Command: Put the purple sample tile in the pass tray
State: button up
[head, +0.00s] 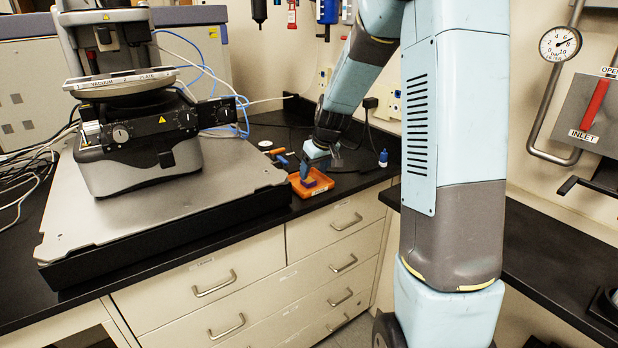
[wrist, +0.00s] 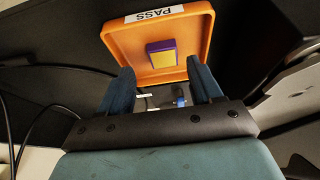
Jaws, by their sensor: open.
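The tray's wall carries a white PASS label. In the head view the tray (head: 325,186) sits on the black bench near its front edge, and the tile (head: 309,182) shows as a small purple patch in it. My gripper (wrist: 160,64) is open, its two dark blue fingers apart at the tray's near side. The tile is beyond the fingertips, with a gap on both sides.
The profiler (head: 135,140) stands on a grey slab left of the tray. Small tools (head: 279,154) lie behind the tray, and a blue bottle (head: 383,158) stands to its right. Drawers (head: 330,260) are below the bench edge. Cables run along the back.

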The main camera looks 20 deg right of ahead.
jog(key=s+a+r+m, duration=0.1)
jog(key=s+r+m, duration=0.1)
jog(key=s+r, duration=1.6)
jog(key=s+m+t+h, duration=0.1)
jog(key=s, duration=1.5)
jog(key=shift+s+a+r+m, duration=0.15)
jog(key=shift+s+a+m, duration=0.1)
jog(key=shift+s+m, duration=0.05)
